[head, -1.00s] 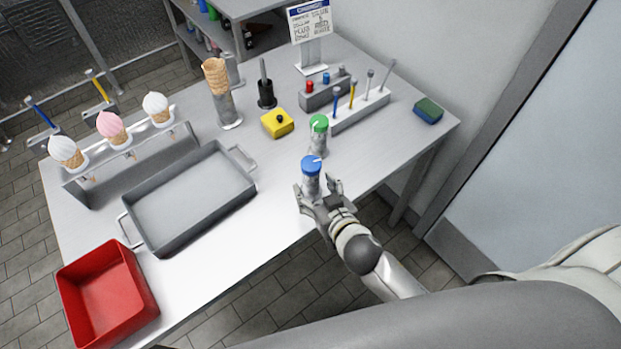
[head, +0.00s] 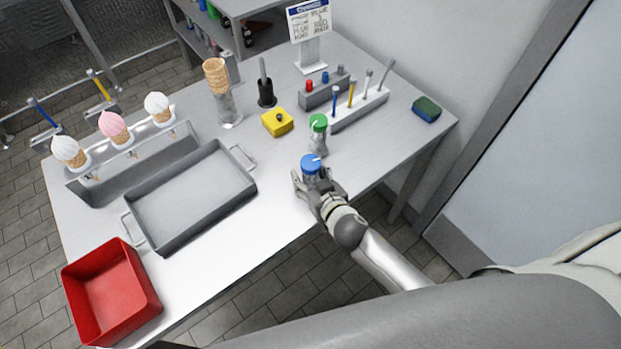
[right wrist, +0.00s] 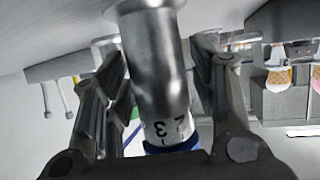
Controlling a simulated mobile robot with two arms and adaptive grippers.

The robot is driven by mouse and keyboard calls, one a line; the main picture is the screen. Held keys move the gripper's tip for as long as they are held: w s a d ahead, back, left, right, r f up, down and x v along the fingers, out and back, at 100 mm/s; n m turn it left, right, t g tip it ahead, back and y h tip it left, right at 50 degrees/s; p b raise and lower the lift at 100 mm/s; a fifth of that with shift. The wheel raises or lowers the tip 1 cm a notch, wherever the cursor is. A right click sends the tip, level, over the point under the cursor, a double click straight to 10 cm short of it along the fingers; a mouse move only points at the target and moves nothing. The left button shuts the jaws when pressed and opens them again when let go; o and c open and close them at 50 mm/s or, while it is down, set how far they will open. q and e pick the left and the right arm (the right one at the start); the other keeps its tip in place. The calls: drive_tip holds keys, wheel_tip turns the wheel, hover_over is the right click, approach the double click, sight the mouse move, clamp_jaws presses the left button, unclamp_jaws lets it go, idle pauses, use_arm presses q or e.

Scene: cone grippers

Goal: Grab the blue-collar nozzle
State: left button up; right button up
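The blue-collar nozzle (head: 311,166) stands upright near the table's front edge, its blue top showing in the head view. In the right wrist view its metal body (right wrist: 152,65) and a white band with black numbers show, with the blue collar at the bottom of the picture. My right gripper (head: 309,183) is at the nozzle, with its fingers on either side of the body. In the right wrist view the gripper (right wrist: 165,85) looks open, with narrow gaps beside the metal body. My left gripper is out of view.
A green-topped nozzle (head: 318,135) stands just behind. A yellow block (head: 277,122), a tool rack (head: 362,110) and a sponge (head: 426,110) lie farther back. A grey tray (head: 190,195), cone holder (head: 135,165) and red bin (head: 112,295) are left. The table front between tray and nozzle is clear.

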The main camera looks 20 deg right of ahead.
drive_tip(key=c, duration=0.7)
drive_tip(key=shift+c, duration=1.1)
drive_tip(key=shift+r, duration=0.2)
